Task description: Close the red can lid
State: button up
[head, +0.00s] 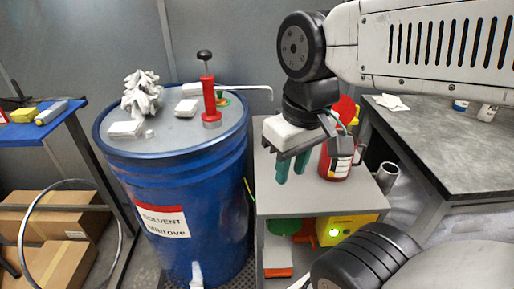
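The red can (333,168) stands on the grey stand, partly hidden behind my gripper. A red round lid (344,109) shows above the can, raised and tilted up rather than lying flat on it. My gripper (291,175) points down over the stand, left of the can. Its two teal fingers are apart with nothing visible between them. The gripper's body and wrist hide part of the lid's surroundings and the can's top, so the hinge cannot be seen clearly.
A blue solvent drum (190,215) stands left, with a red hand pump (209,100), crumpled cloth and white blocks on top. The grey stand (300,205) has free room in front. A grey workbench (440,150) is at right. A yellow box (347,229) sits below.

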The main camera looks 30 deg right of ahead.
aim_at(346, 108)
jog(key=z, duration=0.1)
jog(key=k, duration=0.3)
jog(key=z, duration=0.95)
jog(key=i, duration=0.5)
